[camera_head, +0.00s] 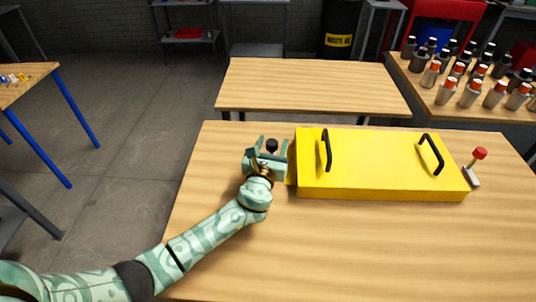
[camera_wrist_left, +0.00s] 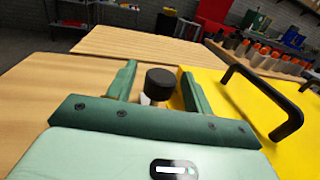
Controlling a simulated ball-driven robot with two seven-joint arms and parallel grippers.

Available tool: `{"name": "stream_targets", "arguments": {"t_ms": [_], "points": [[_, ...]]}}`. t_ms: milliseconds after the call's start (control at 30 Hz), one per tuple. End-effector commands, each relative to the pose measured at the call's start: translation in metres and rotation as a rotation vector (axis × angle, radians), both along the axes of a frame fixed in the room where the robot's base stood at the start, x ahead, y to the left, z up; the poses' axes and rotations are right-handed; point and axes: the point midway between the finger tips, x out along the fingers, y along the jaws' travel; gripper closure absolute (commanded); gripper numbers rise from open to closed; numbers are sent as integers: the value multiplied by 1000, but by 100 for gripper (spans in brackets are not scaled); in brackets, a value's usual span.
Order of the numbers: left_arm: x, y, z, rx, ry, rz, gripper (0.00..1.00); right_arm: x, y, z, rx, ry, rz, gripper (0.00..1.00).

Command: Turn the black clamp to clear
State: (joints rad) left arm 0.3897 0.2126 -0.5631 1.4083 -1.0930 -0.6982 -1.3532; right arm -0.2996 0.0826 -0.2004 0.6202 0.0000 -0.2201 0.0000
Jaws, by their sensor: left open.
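The black clamp (camera_head: 271,145) has a round black knob and stands beside the left side of the yellow box (camera_head: 380,160). In the left wrist view the black clamp (camera_wrist_left: 160,84) shows its knob on a pale stem, between the fingers. My left gripper (camera_head: 272,142) is open, with one finger on each side of the knob. The right finger is close to the yellow box's edge. I cannot tell whether either finger touches the clamp. The clamp's lower part is hidden by the gripper. My right gripper is not in view.
The yellow box has two black handles (camera_head: 327,150) on top. A red-knobbed clamp (camera_head: 479,154) stands at its right end. The wooden table (camera_head: 330,240) is bare in front of the box. Several bottles stand on a table at the back right.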

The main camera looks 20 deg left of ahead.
Motion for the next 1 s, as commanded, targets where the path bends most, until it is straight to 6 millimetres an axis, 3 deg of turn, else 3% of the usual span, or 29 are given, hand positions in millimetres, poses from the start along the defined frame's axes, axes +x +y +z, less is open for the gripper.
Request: {"name": "stream_targets", "arguments": {"t_ms": [167, 400, 600, 800, 1000], "points": [[-29, -3, 3, -1, 2, -1, 49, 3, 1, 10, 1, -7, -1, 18], [-95, -9, 1, 0, 3, -1, 49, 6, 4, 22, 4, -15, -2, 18], [-138, -14, 0, 0, 3, 0, 49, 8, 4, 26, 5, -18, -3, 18], [-158, -16, 0, 0, 1, 1, 49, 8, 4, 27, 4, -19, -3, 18], [-160, -16, 0, 0, 1, 1, 49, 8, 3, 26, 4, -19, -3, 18]]}}
